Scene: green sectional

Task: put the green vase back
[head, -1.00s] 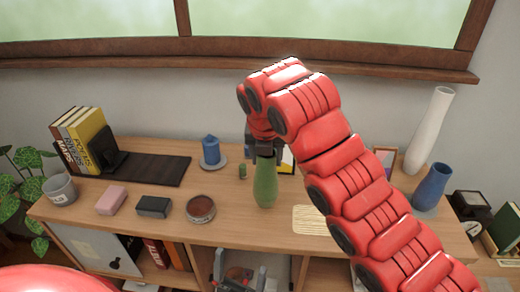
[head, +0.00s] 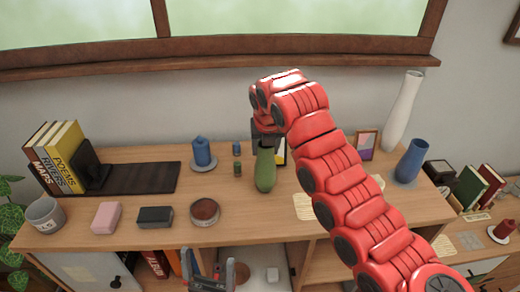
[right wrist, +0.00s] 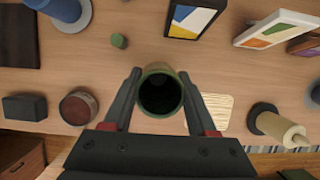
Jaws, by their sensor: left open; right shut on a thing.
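The green vase (head: 265,171) is upright over the wooden shelf top, in the middle of the head view. My right gripper (head: 264,140) is shut on its neck from above. In the right wrist view the vase's round dark mouth (right wrist: 160,92) sits between the two fingers of my right gripper (right wrist: 160,100). I cannot tell whether the vase's base touches the wood. My left gripper (head: 210,275) is open and empty at the bottom of the head view, in front of the shelf unit.
A red-brown round tin (head: 205,211), a dark block (head: 155,217) and a pink block (head: 106,217) stand left of the vase. A blue candle (head: 202,152) is behind. A blue vase (head: 411,160) and a tall white vase (head: 402,111) stand right. A pale woven mat (head: 306,206) lies close by.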

